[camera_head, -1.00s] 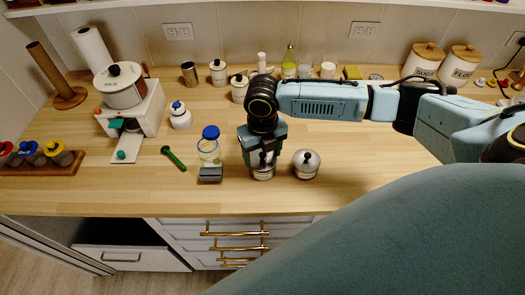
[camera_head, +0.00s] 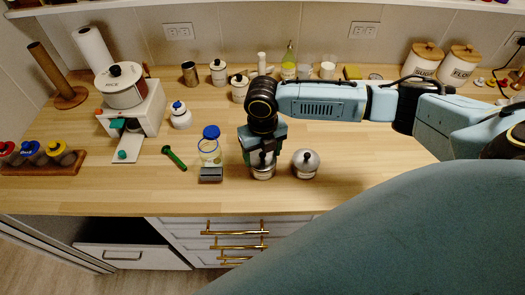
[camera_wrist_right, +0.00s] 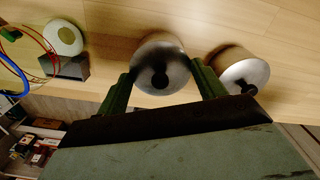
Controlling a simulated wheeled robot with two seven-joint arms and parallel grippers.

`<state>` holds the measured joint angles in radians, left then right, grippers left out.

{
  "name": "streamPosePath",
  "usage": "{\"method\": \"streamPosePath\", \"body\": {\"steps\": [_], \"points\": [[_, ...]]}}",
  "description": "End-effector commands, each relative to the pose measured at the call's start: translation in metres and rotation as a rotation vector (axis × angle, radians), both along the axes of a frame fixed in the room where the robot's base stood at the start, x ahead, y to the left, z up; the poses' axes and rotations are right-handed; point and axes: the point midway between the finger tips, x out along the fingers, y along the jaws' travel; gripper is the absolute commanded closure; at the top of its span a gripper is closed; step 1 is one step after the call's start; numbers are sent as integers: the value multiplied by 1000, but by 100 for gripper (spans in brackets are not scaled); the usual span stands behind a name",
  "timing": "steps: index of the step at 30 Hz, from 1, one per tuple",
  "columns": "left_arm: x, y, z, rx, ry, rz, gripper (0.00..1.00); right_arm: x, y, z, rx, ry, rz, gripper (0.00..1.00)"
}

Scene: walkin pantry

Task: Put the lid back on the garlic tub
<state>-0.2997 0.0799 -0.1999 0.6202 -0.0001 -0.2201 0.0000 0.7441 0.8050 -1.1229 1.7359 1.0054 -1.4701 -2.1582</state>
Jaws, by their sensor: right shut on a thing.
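My right gripper (camera_head: 262,156) points down at the front middle of the counter. Its fingers are shut on a round metal lid with a black knob, and they show on both sides of the lid (camera_wrist_right: 160,66) in the right wrist view. A small pale tub (camera_head: 263,174) with a label, seemingly the garlic tub, stands directly under the lid. The label is too small to read. The lid appears to be at the tub's top, but I cannot tell whether it is fully seated. My left gripper is not in view.
A similar canister (camera_head: 305,163) with a domed metal lid stands close to the right of the gripper. The counter's front edge is near. Counter farther right is clear.

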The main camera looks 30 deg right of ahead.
Motion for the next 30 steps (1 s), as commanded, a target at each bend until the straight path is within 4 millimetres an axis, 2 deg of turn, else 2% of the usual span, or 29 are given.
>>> {"method": "streamPosePath", "body": {"steps": [4, 5, 10, 15, 18, 25, 30], "points": [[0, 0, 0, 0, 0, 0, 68, 0, 0, 0, 0, 0, 0, 53], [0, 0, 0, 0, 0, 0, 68, 0, 0, 0, 0, 0, 0, 27], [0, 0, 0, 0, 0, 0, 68, 0, 0, 0, 0, 0, 0, 6], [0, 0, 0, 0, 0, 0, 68, 0, 0, 0, 0, 0, 0, 6], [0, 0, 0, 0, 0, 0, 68, 0, 0, 0, 0, 0, 0, 0], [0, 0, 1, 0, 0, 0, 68, 0, 0, 1, 0, 0, 0, 0], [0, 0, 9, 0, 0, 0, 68, 0, 0, 8, 0, 0, 0, 0]]}}
